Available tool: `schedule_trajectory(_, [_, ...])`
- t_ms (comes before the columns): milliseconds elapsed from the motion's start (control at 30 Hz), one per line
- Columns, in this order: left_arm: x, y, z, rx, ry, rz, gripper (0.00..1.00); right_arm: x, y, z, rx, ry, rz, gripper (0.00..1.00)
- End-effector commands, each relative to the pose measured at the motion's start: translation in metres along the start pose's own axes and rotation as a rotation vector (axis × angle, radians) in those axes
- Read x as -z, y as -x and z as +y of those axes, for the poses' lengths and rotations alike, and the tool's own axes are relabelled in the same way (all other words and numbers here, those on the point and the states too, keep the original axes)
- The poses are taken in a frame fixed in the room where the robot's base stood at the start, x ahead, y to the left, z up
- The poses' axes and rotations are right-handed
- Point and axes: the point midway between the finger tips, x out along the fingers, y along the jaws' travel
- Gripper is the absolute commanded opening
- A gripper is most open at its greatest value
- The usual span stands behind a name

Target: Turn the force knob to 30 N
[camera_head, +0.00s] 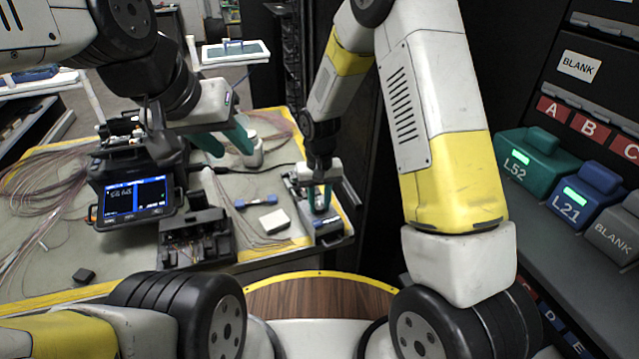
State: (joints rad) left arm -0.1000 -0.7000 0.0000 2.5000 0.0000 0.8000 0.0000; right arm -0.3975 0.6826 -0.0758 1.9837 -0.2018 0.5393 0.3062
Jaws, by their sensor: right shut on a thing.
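My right gripper (320,199) points down at a small grey device (328,229) at the table's right corner. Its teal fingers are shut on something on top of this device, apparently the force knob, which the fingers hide. I cannot read any scale or setting on it from here. My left gripper (226,145) has its teal fingers apart and is empty, above the table behind and to the right of the splicer (140,190) with the lit blue screen.
A dark open device (195,238) stands in front of the splicer. A white block (274,221) and a small blue part (255,202) lie between it and the grey device. Fibre bundles (50,190) spread at left. Shelves with labelled boxes (536,158) stand at right.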

Motion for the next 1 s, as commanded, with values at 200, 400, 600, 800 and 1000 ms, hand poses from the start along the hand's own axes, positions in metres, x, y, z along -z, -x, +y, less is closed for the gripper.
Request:
schedule_trajectory(200, [0.0, 0.0, 0.0, 0.0, 0.0, 0.0, 0.36, 0.0014, 0.0006, -0.0007, 0.001, -0.103, 0.004, 0.0])
schedule_trajectory(400, [0.0, 0.0, 0.0, 0.0, 0.0, 0.0, 0.36, 0.0015, 0.0005, 0.0, 0.001, -0.152, 0.004, 0.0])
schedule_trajectory(600, [0.0, 0.0, 0.0, 0.0, 0.0, 0.0, 0.36, 0.0015, 0.0005, 0.0, 0.001, -0.166, 0.004, 0.0])
schedule_trajectory(800, [0.0, 0.0, 0.0, 0.0, 0.0, 0.0, 0.36, 0.0014, 0.0005, 0.0, 0.001, -0.165, 0.004, 0.0])
schedule_trajectory(1000, [0.0, 0.0, 0.0, 0.0, 0.0, 0.0, 0.36, 0.0012, 0.0004, 0.0, 0.001, -0.165, 0.003, 0.48])
